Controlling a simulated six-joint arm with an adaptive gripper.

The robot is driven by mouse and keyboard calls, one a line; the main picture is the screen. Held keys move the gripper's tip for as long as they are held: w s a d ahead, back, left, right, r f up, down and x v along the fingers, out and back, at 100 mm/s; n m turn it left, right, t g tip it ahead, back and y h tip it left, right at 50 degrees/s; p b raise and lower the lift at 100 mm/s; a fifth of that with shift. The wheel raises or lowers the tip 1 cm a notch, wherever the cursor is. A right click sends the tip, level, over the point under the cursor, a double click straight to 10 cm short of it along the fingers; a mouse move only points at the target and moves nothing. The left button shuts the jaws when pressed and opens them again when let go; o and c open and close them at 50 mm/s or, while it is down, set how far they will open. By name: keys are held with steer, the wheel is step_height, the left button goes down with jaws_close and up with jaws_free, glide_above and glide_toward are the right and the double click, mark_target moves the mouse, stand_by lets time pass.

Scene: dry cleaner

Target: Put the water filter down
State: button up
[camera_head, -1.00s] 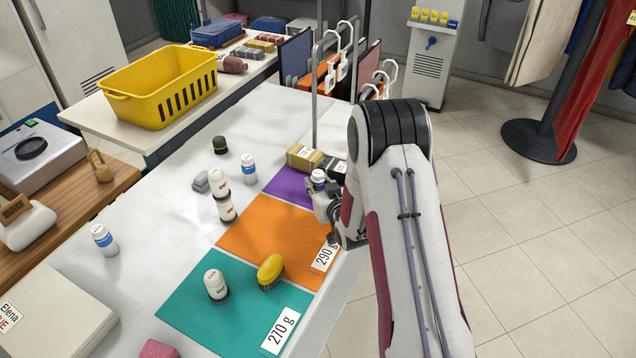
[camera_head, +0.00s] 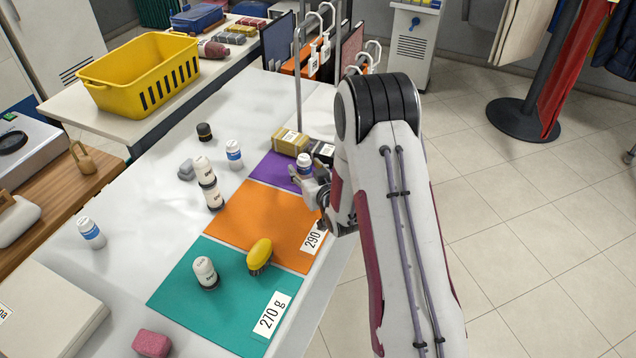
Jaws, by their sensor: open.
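A small white cylinder with a blue band (camera_head: 304,164), likely the water filter, is upright at the right part of the purple mat (camera_head: 268,171). Its lower part is hidden by my gripper (camera_head: 307,183), so I cannot see its base clearly. My gripper is open, with its fingers close around or beside the cylinder; I cannot tell whether they touch it. Two similar white and blue cylinders stand on the white table: one left of the purple mat (camera_head: 234,154) and one at the far left (camera_head: 91,233).
An orange mat (camera_head: 245,222) and a teal mat (camera_head: 185,290) lie nearer. The teal mat holds a white bottle (camera_head: 205,272); a yellow brush (camera_head: 259,257) sits by the orange-teal border.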

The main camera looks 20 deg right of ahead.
steer(key=shift+v, duration=5.05)
steer(key=shift+r, duration=0.1)
steer(key=s+a+r+g+h, duration=0.1)
steer(key=s+a+r+g, duration=0.1)
steer(key=s+r, duration=0.45)
steer(key=s+a+r+g, duration=0.1)
steer(key=s+r+g, duration=0.25)
steer(key=r, duration=0.55)
steer(key=s+a+r+g, duration=0.1)
steer(key=s+a+r, duration=0.1)
steer(key=s, duration=1)
steer(key=s+a+r+g+y, duration=0.1)
steer(key=s+a+r+g, duration=0.1)
steer(key=s, duration=1)
steer(key=shift+s+a+r, duration=0.4)
steer(key=shift+a+r, duration=0.2)
steer(key=shift+r, duration=0.2)
